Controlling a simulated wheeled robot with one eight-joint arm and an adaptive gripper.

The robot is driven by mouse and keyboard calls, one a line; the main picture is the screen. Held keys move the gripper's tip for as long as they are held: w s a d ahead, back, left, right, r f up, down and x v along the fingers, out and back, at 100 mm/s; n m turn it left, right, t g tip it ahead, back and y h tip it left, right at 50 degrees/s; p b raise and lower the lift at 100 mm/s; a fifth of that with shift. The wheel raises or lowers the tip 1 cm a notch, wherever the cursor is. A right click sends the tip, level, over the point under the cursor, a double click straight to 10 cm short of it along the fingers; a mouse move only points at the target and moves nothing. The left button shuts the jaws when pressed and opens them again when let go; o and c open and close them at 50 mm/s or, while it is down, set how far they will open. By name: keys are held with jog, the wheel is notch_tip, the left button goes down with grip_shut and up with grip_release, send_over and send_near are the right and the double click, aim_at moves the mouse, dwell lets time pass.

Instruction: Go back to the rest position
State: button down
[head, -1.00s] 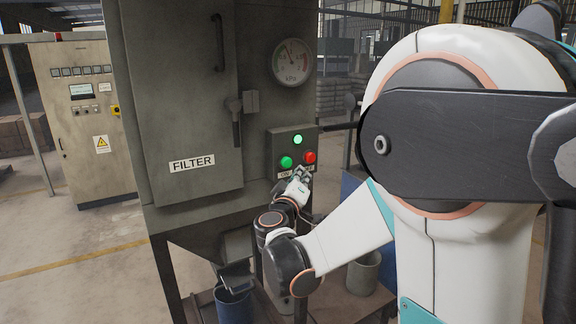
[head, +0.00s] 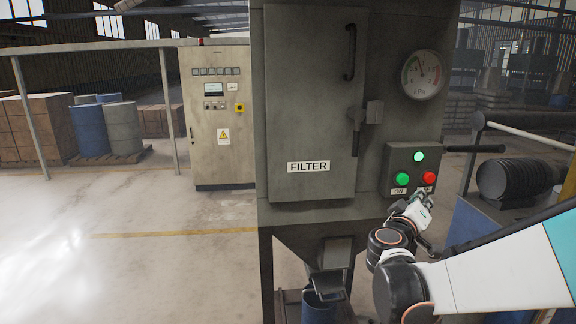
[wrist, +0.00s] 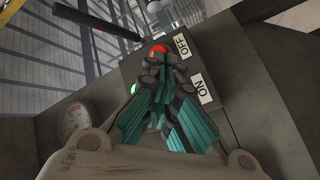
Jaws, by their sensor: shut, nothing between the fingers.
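My gripper (head: 420,203) is in front of the filter cabinet, just below the button box (head: 397,158). In the wrist view my gripper (wrist: 165,72) has its fingers together with nothing between them, pointing toward the red button (wrist: 158,50). Whether the fingertips touch the box cannot be told. In the head view the green ON button (head: 402,179) and the red OFF button (head: 429,179) show, with a lit green lamp (head: 418,157) above them. In the wrist view the green button is mostly hidden behind the fingers.
The grey filter cabinet (head: 310,120) carries a pressure gauge (head: 424,75) and a lever handle (head: 367,120). A blue bucket (head: 322,306) stands under its chute. A control cabinet (head: 222,150) and blue drums (head: 90,130) stand farther left. The floor at left is clear.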

jog(key=s+a+f+g+y, duration=0.2)
jog(key=s+a, duration=0.4)
jog(key=s, duration=0.3)
jog(key=s+a+f+g+y, duration=0.2)
jog(key=s+a+f+y, duration=0.3)
jog(key=s, duration=0.4)
jog(key=s+a+f+g+y, duration=0.2)
jog(key=s+a+f+y, duration=0.2)
jog(key=s+a, duration=0.4)
jog(key=shift+s+a+f+m+y+b, duration=0.2)
jog(key=shift+s+f+m+y+b, duration=0.1)
jog(key=shift+s+y+b, duration=0.4)
jog(key=shift+w, duration=0.1)
